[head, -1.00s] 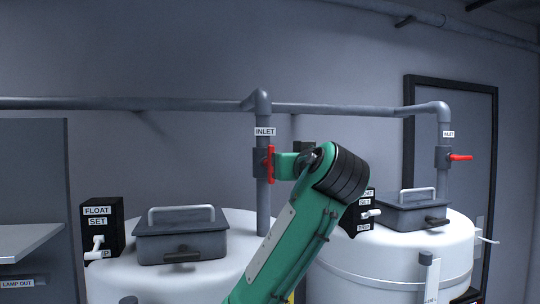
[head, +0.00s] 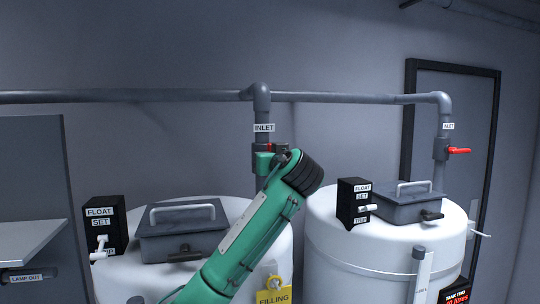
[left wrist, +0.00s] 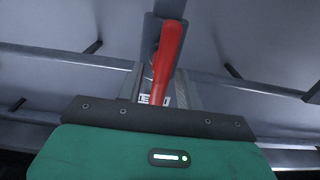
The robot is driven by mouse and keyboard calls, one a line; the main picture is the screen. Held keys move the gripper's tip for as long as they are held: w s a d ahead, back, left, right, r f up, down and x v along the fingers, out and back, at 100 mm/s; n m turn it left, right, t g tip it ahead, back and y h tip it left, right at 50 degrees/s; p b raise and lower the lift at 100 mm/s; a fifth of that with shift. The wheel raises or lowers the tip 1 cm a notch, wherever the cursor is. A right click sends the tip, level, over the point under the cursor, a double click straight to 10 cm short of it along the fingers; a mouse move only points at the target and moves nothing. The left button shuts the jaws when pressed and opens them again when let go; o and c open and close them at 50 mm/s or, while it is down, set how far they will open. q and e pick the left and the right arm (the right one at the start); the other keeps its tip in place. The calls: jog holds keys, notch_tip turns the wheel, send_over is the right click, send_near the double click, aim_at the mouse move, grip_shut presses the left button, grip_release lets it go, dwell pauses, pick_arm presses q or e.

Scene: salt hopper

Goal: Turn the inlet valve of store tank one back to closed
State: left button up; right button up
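The inlet valve (head: 258,160) of the left tank sits on the vertical pipe under an INLET label. Only a small piece of its red handle (head: 269,147) shows in the head view, at the valve's upper side; my arm hides the rest. In the left wrist view the red handle (left wrist: 166,62) runs between the fingers of my left gripper (left wrist: 160,75). My right gripper is in neither view.
The left tank (head: 120,277) carries a grey lidded hatch (head: 185,240) and a black float box (head: 103,225). A yellow FILLING tag (head: 273,297) hangs at its front. The right tank (head: 345,262) has its own valve with a horizontal red handle (head: 459,150).

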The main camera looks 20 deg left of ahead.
pick_arm(q)
jog(key=shift+s+d, duration=0.1)
jog(key=shift+c, duration=1)
grip_shut()
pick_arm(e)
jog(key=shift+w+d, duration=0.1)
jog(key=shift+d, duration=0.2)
